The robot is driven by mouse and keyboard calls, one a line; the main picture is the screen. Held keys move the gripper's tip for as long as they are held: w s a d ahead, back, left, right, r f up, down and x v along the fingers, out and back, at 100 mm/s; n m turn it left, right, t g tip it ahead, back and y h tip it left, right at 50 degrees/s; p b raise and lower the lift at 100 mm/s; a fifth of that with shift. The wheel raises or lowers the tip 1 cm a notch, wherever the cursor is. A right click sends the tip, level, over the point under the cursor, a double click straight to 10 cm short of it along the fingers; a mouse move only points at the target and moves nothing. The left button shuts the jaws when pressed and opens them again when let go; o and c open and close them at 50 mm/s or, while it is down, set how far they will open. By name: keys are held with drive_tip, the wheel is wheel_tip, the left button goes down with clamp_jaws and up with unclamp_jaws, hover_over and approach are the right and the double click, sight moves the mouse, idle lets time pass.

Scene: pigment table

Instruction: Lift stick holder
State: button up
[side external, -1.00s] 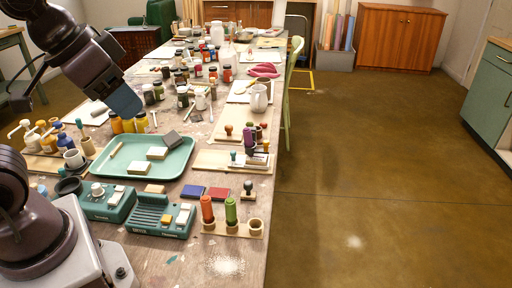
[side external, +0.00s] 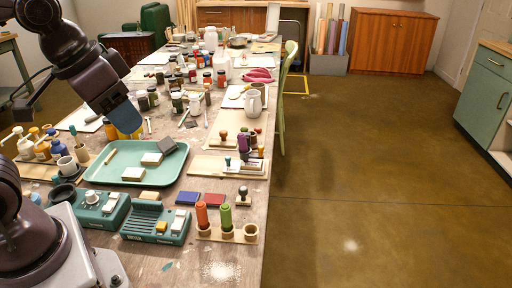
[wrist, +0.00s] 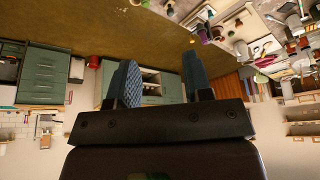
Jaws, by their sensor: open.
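A wooden holder (side external: 227,236) with round cups stands near the front right table edge. An orange stick (side external: 202,214) and a green stick (side external: 226,216) stand upright in two cups; the right cup looks empty. It is the likeliest stick holder. My gripper (side external: 127,118) hangs above the table, beyond and left of the holder, well apart from it. Its blue fingers overlap in the side view. In the wrist view my gripper (wrist: 160,82) has its two fingers spread with nothing between them. I cannot make out the holder in the wrist view.
A green tray (side external: 101,177) with blocks lies left of the holder. Teal devices (side external: 155,222) stand beside it. Blue and red pads (side external: 188,198) and a stamp (side external: 243,193) lie behind it. Several jars crowd the table farther back. Bare tabletop lies in front.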

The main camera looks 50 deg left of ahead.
drive_tip(key=w+a+f+g, duration=0.2)
drive_tip(key=w, duration=0.7)
drive_tip(key=w+a+f+g, duration=0.1)
drive_tip(key=w+f, duration=0.1)
drive_tip(key=w, duration=0.7)
drive_tip(key=m+g, duration=0.2)
drive_tip(key=m, duration=0.3)
approach(261, 146)
drive_tip(key=f, duration=0.9)
drive_tip(key=shift+s, duration=0.2)
drive_tip(key=shift+c, duration=0.4)
